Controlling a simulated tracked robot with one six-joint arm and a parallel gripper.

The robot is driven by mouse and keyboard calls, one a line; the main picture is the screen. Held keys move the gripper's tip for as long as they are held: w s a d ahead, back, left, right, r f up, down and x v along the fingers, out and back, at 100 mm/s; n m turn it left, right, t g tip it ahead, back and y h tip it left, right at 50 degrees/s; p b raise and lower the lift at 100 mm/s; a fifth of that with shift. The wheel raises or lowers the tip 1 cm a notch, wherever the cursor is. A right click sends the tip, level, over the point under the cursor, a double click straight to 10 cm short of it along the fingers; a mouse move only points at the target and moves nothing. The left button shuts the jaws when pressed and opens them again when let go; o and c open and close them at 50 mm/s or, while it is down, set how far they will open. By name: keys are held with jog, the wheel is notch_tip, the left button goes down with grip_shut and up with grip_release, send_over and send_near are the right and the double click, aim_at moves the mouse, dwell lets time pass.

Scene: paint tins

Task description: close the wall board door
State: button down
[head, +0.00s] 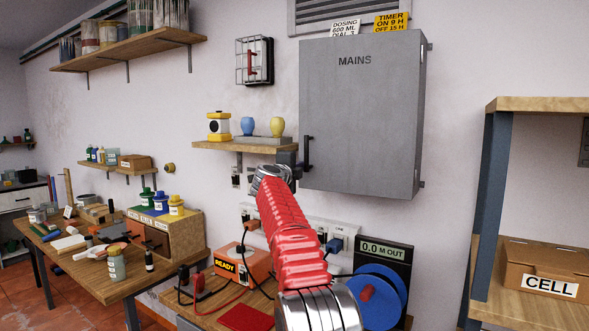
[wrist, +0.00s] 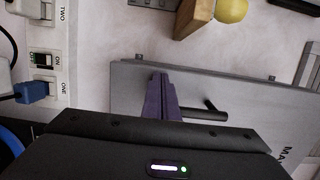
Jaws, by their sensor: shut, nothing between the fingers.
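The grey wall board door (head: 360,115), marked MAINS, faces me on the wall, with a dark bar handle (head: 308,153) at its lower left. It looks flush or nearly flush with its box; I cannot tell if a small gap is left. My gripper (head: 287,170) is at the door's lower left corner, just left of the handle, partly hidden behind my wrist. In the wrist view my gripper (wrist: 164,95) has its fingers together and empty, over the grey door (wrist: 250,108) beside the handle (wrist: 205,110). I cannot tell whether the fingertips touch the door.
A small shelf (head: 240,146) with a yellow tin, a blue vase and a yellow ball-like vase is close left of my gripper. Sockets (head: 330,232) with plugs lie below. A blue reel (head: 380,292) stands lower right. A shelving unit (head: 490,200) stands farther right.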

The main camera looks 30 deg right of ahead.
jog(key=w+a, duration=0.1)
jog(key=a, duration=0.9)
jog(key=shift+w, duration=0.1)
